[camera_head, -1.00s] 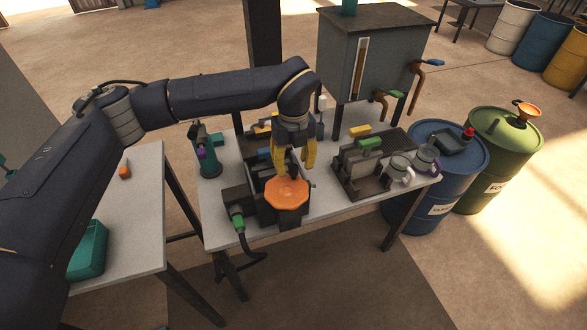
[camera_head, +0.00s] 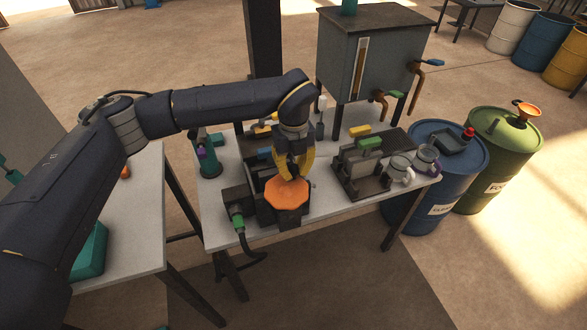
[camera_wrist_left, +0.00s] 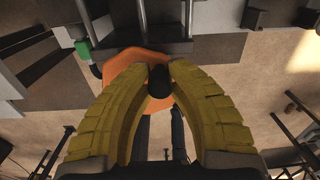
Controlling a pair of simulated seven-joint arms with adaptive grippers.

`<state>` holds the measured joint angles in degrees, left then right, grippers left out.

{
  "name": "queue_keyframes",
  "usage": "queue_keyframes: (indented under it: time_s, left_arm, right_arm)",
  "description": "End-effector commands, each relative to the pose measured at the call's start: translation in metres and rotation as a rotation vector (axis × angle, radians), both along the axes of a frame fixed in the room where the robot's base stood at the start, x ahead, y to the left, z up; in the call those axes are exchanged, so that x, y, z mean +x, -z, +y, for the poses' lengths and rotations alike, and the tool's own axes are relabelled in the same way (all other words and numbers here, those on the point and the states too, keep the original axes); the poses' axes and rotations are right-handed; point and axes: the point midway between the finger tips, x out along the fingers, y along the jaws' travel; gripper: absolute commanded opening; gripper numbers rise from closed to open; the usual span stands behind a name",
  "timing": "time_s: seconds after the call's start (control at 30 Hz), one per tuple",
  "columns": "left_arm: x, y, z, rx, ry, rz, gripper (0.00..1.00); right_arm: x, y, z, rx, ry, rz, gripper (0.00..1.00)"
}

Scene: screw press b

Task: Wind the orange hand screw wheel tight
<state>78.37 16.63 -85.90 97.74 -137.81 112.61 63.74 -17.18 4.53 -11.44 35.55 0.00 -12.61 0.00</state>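The orange hand screw wheel (camera_head: 288,196) is a flat, faceted disc on top of the dark screw press (camera_head: 292,217) on the grey bench. In the left wrist view the wheel (camera_wrist_left: 121,62) lies behind my yellow fingers, which hide much of it. A dark upright knob (camera_wrist_left: 158,84) stands between the fingers at the wheel. My left gripper (camera_head: 294,177) is at the wheel's far edge, its fingers drawn together on the knob; it also shows in the left wrist view (camera_wrist_left: 158,69). My right gripper is in neither view.
A dark fixture with a green block (camera_head: 369,143) and grey jugs (camera_head: 399,168) stand right of the press. A teal tool (camera_head: 208,163) stands at left. A green-ended cable (camera_head: 237,223) hangs over the front edge. Blue and green drums stand beyond the bench's right end.

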Motion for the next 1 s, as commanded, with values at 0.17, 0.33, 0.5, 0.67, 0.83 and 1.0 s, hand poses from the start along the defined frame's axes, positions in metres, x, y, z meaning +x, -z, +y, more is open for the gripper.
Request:
queue_keyframes:
  time_s: [0.17, 0.33, 0.5, 0.67, 0.83, 1.0]
  left_arm:
    - [0.000, 0.000, 0.000, 0.000, 0.000, 0.000, 0.00]
    - [0.000, 0.000, 0.000, 0.000, 0.002, 0.000, 0.00]
    - [-0.001, -0.001, -0.001, 0.000, 0.032, 0.000, 0.00]
    - [-0.002, -0.001, -0.004, 0.001, 0.111, -0.001, 0.00]
    - [-0.005, -0.001, -0.010, 0.001, 0.250, -0.003, 0.00]
    - [-0.011, -0.001, -0.015, 0.002, 0.414, -0.002, 0.00]
  right_arm:
    - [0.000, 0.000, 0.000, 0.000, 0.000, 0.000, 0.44]
    - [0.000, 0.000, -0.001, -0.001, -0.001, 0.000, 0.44]
    - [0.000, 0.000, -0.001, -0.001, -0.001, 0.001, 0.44]
    - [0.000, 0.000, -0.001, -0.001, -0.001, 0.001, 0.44]
    - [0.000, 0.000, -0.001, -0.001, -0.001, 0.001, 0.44]
    - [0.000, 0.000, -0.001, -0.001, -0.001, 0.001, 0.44]
